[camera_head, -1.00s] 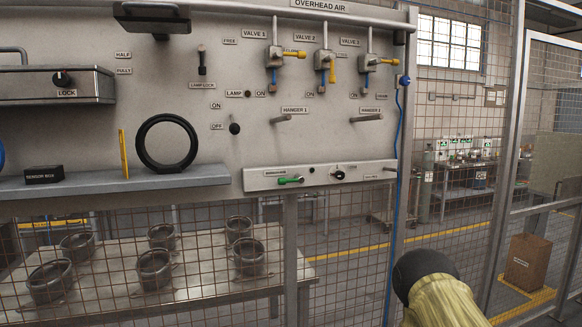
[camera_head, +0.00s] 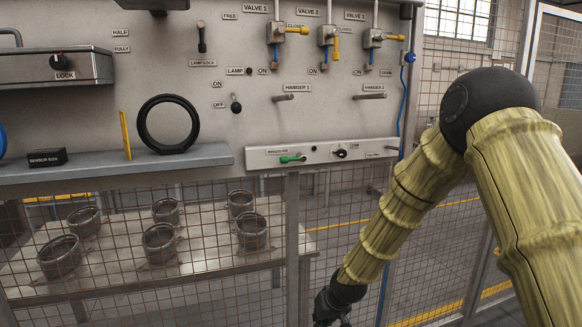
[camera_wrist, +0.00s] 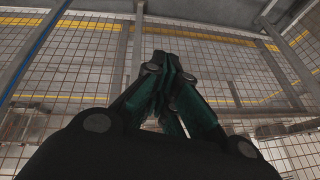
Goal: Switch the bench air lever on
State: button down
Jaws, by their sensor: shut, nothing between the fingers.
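A green lever (camera_head: 292,159) lies roughly level on the pale strip (camera_head: 262,164) along the lower edge of the panel in the head view. A small label above it is too blurred to read surely. My gripper (camera_wrist: 168,62) is shut and empty in the wrist view, its dark fingers together in front of wire mesh. In the head view my gripper (camera_head: 344,321) shows only partly at the bottom edge, well below and right of the green lever and apart from it.
A black knob (camera_head: 340,152) sits right of the lever. Two hanger pegs (camera_head: 283,97) (camera_head: 371,95) stick out above. A grey shelf (camera_head: 205,158) with a black ring (camera_head: 141,122) lies to the left. Wire mesh (camera_head: 335,205) and a post (camera_head: 291,220) stand below the strip.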

jog(key=w+a+r+t, duration=0.1)
jog(key=w+r, duration=0.3)
jog(key=r, duration=0.3)
jog(key=w+a+r, duration=0.2)
jog(key=w+r, duration=0.2)
jog(key=r, duration=0.4)
jog(key=n+t+p, duration=0.2)
jog(key=t, duration=0.1)
send_near(292, 160)
notch_tip(292, 160, up, 5)
jog(key=shift+s+a+f, duration=0.15)
jog(key=shift+s+f, duration=0.1)
jog(key=shift+s, duration=0.05)
jog(key=shift+p, duration=0.3)
jog(key=p+x, duration=0.4)
jog(key=x, duration=0.6)
jog(key=shift+w+f, duration=0.1)
jog(key=shift+f, duration=0.05)
